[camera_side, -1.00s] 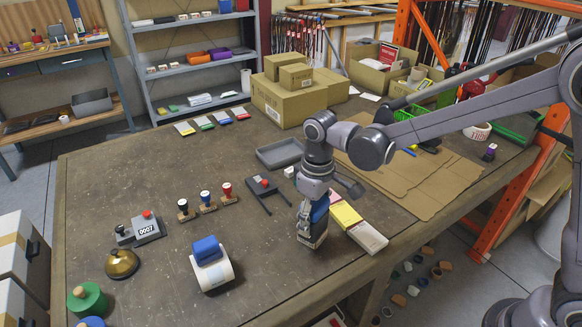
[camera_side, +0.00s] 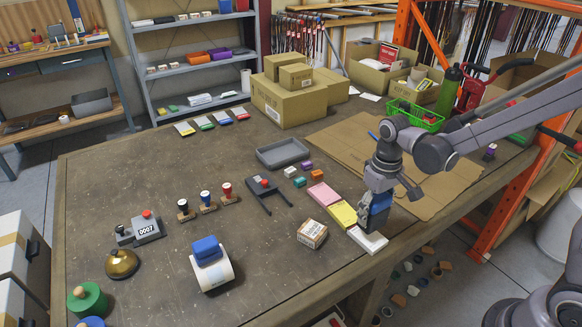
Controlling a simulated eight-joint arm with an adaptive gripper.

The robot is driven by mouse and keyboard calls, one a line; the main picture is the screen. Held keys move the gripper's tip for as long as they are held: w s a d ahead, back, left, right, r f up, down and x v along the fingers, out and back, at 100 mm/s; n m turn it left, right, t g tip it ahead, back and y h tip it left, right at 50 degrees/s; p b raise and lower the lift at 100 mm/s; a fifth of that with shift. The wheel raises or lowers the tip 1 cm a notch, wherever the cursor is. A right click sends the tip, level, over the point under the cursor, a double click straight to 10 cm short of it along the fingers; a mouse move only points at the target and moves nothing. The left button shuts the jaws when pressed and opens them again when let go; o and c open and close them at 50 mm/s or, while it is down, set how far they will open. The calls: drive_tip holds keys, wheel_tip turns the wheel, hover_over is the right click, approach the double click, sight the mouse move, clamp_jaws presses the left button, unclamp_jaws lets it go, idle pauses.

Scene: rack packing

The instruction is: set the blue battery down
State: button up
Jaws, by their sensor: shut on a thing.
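My gripper (camera_side: 372,222) points down near the right front edge of the table. It is shut on a dark blue block, the blue battery (camera_side: 380,203), which is partly hidden by the fingers. The battery is upright over the white pad (camera_side: 371,243) at the front end of a row of pads. I cannot tell whether its bottom touches the pad.
A yellow pad (camera_side: 341,213) and a pink pad (camera_side: 323,194) continue the row. A small brown box (camera_side: 312,234) stands to the left. Small coloured blocks lie near the grey tray (camera_side: 283,153). Flat cardboard (camera_side: 345,135) lies behind. Bare tabletop (camera_side: 270,270) is at front.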

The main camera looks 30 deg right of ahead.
drive_tip(key=w+a+r+n, duration=0.2)
drive_tip(key=w+a, duration=1.1)
drive_tip(key=w, duration=0.4)
drive_tip(key=w+a+n, duration=0.1)
drive_tip(key=w+a, duration=0.1)
drive_tip(key=a, duration=0.6)
drive_tip(key=w+a+n, duration=0.1)
drive_tip(key=w+a, duration=0.2)
drive_tip(key=a, duration=0.5)
drive_tip(key=shift+s+d+f, duration=0.1)
drive_tip(key=shift+d+f, duration=0.05)
drive_tip(key=shift+f, duration=1.3)
drive_tip(key=shift+s+d+f, duration=0.1)
drive_tip(key=shift+d+f, duration=0.05)
drive_tip(key=shift+f, duration=1.25)
drive_tip(key=shift+f, duration=0.55)
drive_tip(key=o, duration=1.6)
